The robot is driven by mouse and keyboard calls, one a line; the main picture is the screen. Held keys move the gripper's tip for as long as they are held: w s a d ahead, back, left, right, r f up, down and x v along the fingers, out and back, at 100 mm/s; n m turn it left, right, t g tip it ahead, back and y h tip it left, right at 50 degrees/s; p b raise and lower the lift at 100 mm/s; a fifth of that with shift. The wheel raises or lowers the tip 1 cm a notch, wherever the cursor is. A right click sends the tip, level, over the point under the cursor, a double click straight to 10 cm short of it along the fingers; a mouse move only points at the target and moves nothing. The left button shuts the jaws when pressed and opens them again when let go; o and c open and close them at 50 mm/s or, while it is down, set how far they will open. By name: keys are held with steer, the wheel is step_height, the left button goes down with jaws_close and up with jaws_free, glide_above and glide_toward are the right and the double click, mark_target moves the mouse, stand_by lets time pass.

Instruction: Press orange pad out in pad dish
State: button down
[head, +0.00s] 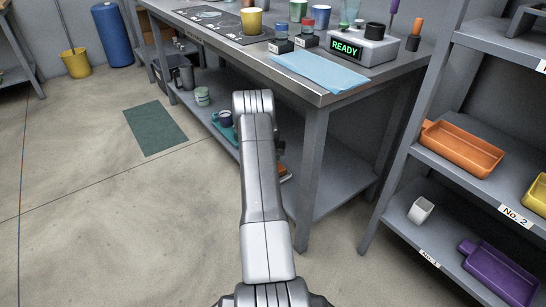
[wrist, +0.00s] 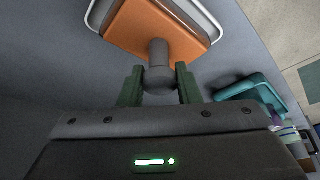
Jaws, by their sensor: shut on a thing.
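The orange pad (wrist: 135,28) has a grey stem and a round grey knob (wrist: 158,62). In the wrist view my gripper (wrist: 158,76) has its two green fingers on either side of the knob, shut on it. The pad lies within the outline of the pad dish, whose pale rim (wrist: 95,15) shows around it. I cannot tell whether the pad's underside touches the dish floor.
A teal tray (wrist: 262,82) lies right of my gripper on the lower shelf (head: 330,185). The bench top (head: 320,98) is above, with a leg (head: 308,180) right of my arm.

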steer(key=shift+f+b, duration=0.6)
steer(key=shift+s+f, duration=0.15)
stand_by(2.3)
steer(key=shift+r+p, duration=1.2)
steer(key=shift+r, duration=1.95)
